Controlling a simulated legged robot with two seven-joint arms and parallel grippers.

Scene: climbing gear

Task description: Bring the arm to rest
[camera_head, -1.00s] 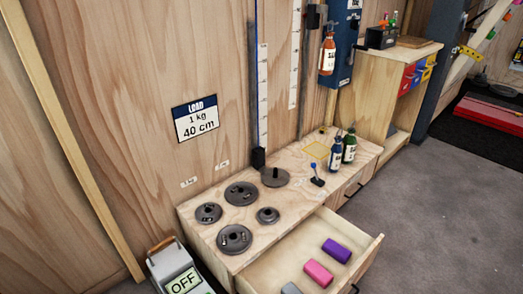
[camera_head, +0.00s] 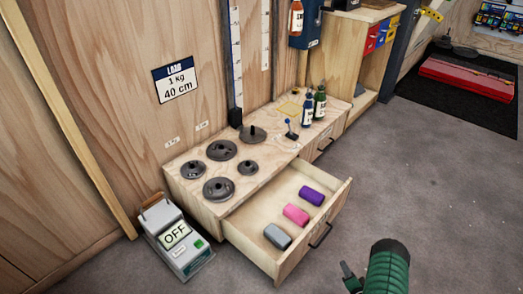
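My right gripper (camera_head: 352,279) shows only in part at the bottom edge, beside the green part of my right arm. It is over the floor, to the right of the open drawer (camera_head: 330,205) and apart from it. Its fingertips are cut off by the frame, so I cannot tell whether it is open or shut, or whether it holds anything. My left gripper is out of view. The drawer holds a grey cylinder (camera_head: 277,236), a pink cylinder (camera_head: 296,214) and a purple cylinder (camera_head: 312,195).
Several dark weight plates (camera_head: 221,149) lie on the wooden cabinet (camera_head: 190,153). Two bottles (camera_head: 314,106) and a small blue-topped lever (camera_head: 291,130) stand farther right. A grey device reading OFF (camera_head: 177,238) sits on the floor at left. Grey floor (camera_head: 430,170) is clear at right.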

